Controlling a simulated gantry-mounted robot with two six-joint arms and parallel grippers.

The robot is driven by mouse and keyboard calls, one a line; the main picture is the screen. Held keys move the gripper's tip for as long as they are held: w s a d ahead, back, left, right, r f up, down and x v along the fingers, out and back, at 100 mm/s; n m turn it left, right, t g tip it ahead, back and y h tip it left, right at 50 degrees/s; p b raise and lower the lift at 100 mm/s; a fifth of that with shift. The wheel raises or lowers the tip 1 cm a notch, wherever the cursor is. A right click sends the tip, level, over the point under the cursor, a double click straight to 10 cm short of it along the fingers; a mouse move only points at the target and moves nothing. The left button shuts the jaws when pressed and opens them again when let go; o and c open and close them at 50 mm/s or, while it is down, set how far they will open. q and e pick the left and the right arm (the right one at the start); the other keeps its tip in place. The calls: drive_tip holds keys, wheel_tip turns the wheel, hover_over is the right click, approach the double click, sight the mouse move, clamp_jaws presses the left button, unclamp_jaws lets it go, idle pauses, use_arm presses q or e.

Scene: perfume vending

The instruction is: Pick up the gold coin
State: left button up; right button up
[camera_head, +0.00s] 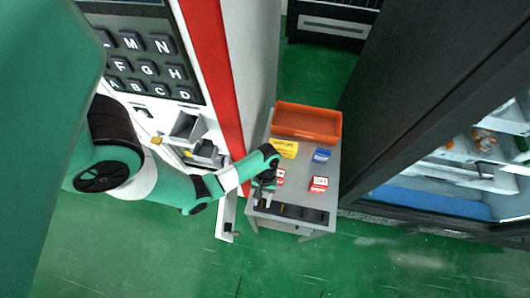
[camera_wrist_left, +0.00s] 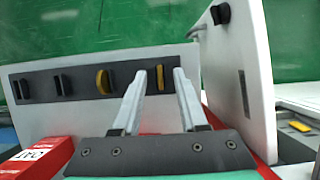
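A black coin holder (camera_wrist_left: 130,80) runs along the edge of the small white table in the left wrist view. Two gold coins stand on edge in it: one nearer the middle (camera_wrist_left: 103,82) and one at the right end (camera_wrist_left: 160,78). My left gripper (camera_wrist_left: 159,72) is open, its two fingers on either side of the right-end gold coin; I cannot tell how deep they reach. In the head view my left gripper (camera_head: 263,197) is over the left end of the holder (camera_head: 295,212), where the coins are too small to make out. My right gripper is not in view.
On the table are red boxes (camera_head: 318,184), a yellow box (camera_head: 284,148), a blue box (camera_head: 321,155) and an orange bin (camera_head: 307,133). A white panel (camera_wrist_left: 235,80) stands just right of the gripper. The vending machine (camera_head: 150,60) is left, a dark open cabinet (camera_head: 430,100) right.

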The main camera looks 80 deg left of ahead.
sight(262, 201)
use_arm(q)
clamp_jaws()
drive_tip(key=shift+r, duration=0.15)
drive_tip(key=shift+r, duration=0.25)
wheel_tip(262, 201, up, 3)
drive_tip(key=shift+f+p, duration=0.15)
drive_tip(key=shift+p, duration=0.7)
drive_tip(key=s+d+r+p, duration=0.4)
drive_tip(key=s+d+r, duration=0.4)
drive_tip(key=s, duration=0.3)
drive_tip(key=shift+d+r, duration=0.4)
drive_tip(key=shift+r, duration=0.4)
drive_tip(key=shift+h, duration=0.3)
